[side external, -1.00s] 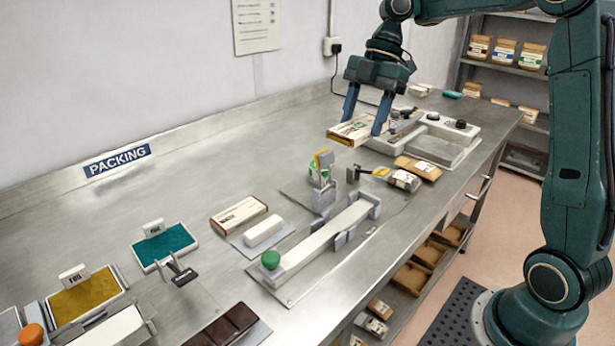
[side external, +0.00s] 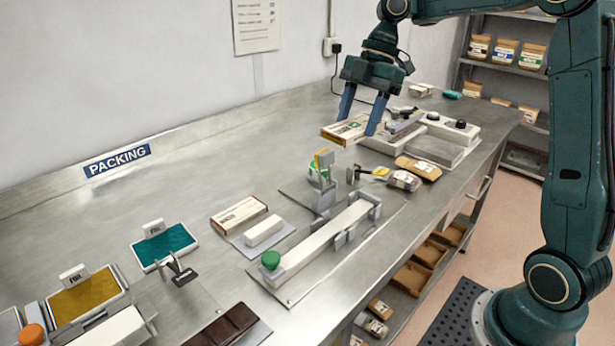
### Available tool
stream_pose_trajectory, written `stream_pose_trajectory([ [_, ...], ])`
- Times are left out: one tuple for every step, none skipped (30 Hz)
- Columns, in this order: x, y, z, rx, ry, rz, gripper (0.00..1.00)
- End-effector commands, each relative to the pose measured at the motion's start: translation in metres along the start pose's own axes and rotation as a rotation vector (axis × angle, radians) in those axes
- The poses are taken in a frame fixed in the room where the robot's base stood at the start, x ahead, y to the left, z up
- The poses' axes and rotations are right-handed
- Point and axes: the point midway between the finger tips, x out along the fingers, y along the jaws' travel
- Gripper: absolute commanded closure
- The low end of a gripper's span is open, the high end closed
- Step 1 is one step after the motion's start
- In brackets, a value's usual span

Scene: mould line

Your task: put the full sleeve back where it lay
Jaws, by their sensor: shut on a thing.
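My gripper (side external: 361,122) is at the back right of the bench with its blue fingers pointing down. It is shut on a sleeve (side external: 343,131), a flat cream box with brown edges and printing. The held sleeve is close above the bench; I cannot tell whether it touches. Another similar cream and brown sleeve (side external: 238,214) lies on the bench in the middle, beside a white block (side external: 263,231) on a grey plate. Which sleeve is full cannot be told from outside.
A long white channel fixture (side external: 325,238) with a green knob stands at the front middle. A grey sealer-like machine (side external: 440,140) is right of my gripper. Teal (side external: 163,245) and gold trays are at left. The back-middle bench is clear.

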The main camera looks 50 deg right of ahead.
Motion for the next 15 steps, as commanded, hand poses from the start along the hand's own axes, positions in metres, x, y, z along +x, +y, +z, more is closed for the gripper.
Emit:
stream_pose_trajectory([
  [0.002,0.003,-0.002,0.021,0.0,0.01,0.71],
  [0.003,0.005,-0.004,0.037,0.001,0.017,0.71],
  [0.005,0.008,-0.006,0.061,0.0,0.026,0.71],
  [0.006,0.011,-0.007,0.082,0.0,0.035,0.71],
  [0.008,0.014,-0.008,0.105,0.0,0.045,0.71],
  [0.01,0.018,-0.011,0.138,0.0,0.058,0.71],
  [0.012,0.021,-0.012,0.163,0.0,0.069,0.71],
  [0.014,0.025,-0.014,0.19,0.001,0.08,0.71],
  [0.016,0.03,-0.016,0.23,0.0,0.096,0.71],
  [0.018,0.034,-0.017,0.258,0.001,0.109,0.71],
  [0.02,0.038,-0.019,0.29,0.0,0.121,0.71],
  [0.023,0.043,-0.021,0.331,0.001,0.139,0.71],
  [0.025,0.047,-0.022,0.363,0.0,0.152,0.71],
  [0.027,0.051,-0.023,0.395,0.001,0.165,0.71],
  [0.03,0.057,-0.024,0.439,0.0,0.183,0.71],
])
